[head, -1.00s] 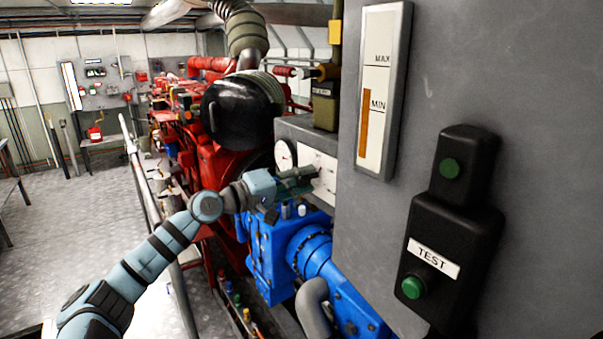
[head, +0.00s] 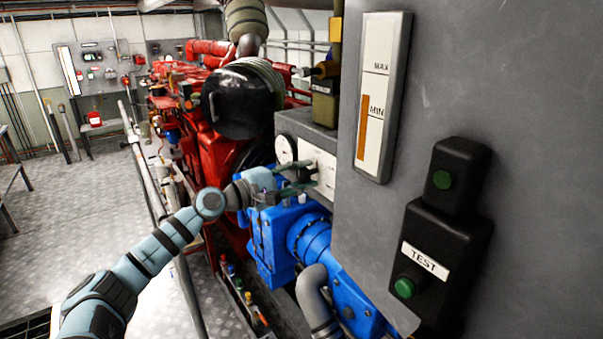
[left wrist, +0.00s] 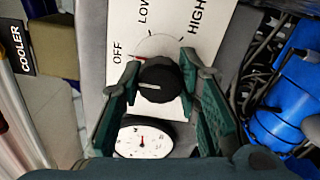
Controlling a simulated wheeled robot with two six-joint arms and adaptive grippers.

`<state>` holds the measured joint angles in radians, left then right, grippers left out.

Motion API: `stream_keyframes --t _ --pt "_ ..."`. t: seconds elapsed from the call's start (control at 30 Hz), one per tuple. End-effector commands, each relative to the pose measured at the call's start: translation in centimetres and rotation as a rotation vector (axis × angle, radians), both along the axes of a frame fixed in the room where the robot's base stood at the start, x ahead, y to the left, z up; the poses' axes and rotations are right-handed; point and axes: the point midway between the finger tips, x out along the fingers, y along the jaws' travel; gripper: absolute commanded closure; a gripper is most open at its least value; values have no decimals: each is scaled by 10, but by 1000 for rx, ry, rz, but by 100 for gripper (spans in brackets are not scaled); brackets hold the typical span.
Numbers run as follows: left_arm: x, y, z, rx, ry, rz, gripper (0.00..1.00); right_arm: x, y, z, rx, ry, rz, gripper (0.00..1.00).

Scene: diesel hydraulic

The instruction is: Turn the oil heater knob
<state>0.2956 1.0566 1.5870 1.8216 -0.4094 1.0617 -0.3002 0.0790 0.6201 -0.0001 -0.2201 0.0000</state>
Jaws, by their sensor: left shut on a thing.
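The oil heater knob (left wrist: 158,80) is round and black with a white line. It sits on a white plate (left wrist: 150,30) marked OFF, LOW and HIGH. In the left wrist view its white line points left, below the OFF mark. My left gripper (left wrist: 163,92) has one green finger on each side of the knob and is shut on it. In the head view the left gripper (head: 308,178) is at the white plate (head: 322,168), and its fingers hide the knob. My right gripper is not in view.
A round white gauge (left wrist: 144,140) lies close beside the knob, near the fingers. Blue machinery (head: 272,240) is below the gripper. A large grey cabinet (head: 440,80) with a black TEST box (head: 450,240) stands at right. A rail (head: 185,290) runs at left.

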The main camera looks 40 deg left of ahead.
Motion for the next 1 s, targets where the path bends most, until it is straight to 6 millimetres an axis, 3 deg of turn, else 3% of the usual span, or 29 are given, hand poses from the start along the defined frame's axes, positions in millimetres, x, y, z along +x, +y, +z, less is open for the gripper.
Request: stream_keyframes --t 0.33,0.37,0.5,0.83,1.0 --pt "0 1 2 -5 -4 3 98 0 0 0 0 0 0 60" --pt "0 1 2 -4 -4 3 68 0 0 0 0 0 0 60" --pt "0 1 1 -4 -4 2 49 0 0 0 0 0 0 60" --pt "0 0 5 -4 -2 0 49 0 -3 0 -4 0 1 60" --pt "0 0 40 -1 -9 0 49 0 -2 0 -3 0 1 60"
